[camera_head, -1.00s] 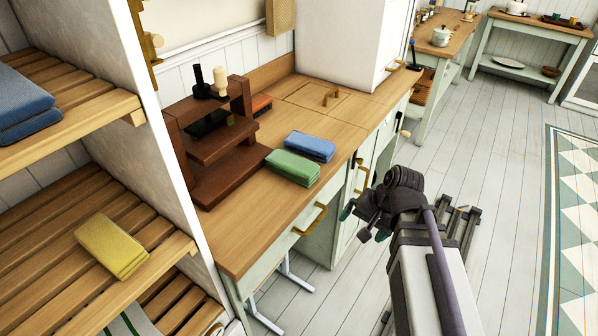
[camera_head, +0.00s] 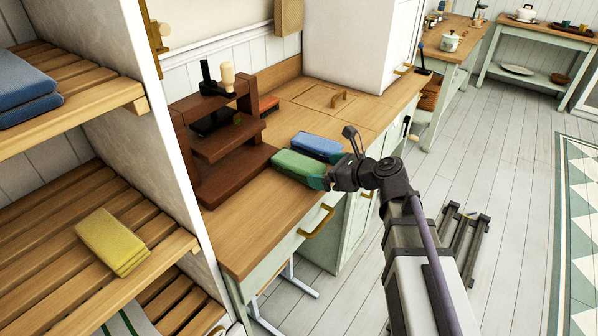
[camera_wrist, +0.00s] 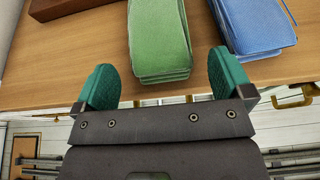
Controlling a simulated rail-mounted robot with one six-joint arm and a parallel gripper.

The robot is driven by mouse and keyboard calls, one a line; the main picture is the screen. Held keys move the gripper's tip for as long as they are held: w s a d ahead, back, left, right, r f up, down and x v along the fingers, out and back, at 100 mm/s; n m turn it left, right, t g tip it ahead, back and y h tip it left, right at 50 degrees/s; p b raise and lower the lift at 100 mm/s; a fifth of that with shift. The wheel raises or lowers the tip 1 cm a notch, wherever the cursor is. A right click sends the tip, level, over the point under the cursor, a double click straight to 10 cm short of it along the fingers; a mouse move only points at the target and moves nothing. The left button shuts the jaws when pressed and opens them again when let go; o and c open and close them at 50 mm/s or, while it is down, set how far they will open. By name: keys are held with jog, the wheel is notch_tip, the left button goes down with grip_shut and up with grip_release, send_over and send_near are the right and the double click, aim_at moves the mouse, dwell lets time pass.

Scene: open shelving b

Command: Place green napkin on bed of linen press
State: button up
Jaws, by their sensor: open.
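The green napkin (camera_head: 297,167) lies folded on the wooden counter, in front of the linen press and beside a blue folded napkin (camera_head: 318,144). In the wrist view the green napkin (camera_wrist: 158,40) runs up from between my fingertips, with its near end close to them. My gripper (camera_head: 328,181) is open at the counter's front edge; its two teal fingers (camera_wrist: 162,85) stand apart on either side of the napkin's near end. The linen press (camera_head: 184,137) is a dark brown wooden frame; its bed (camera_head: 228,178) is the flat board at its base.
The blue napkin (camera_wrist: 250,25) lies just right of the green one. A shelf unit with a yellow cloth (camera_head: 113,241) and blue cloths (camera_head: 22,92) stands at the left. The counter front left of my gripper is clear.

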aim_at(312, 169)
jog(key=b+x, duration=0.2)
jog(key=x, duration=0.2)
jog(key=shift+w+a+f, duration=0.1)
jog(key=shift+a+f, duration=0.05)
jog(key=shift+f, duration=0.1)
jog(key=shift+w+a, duration=0.15)
jog(key=shift+a, duration=0.15)
jog(key=shift+r, duration=0.1)
jog(key=c, duration=1.1)
jog(key=shift+r, duration=0.1)
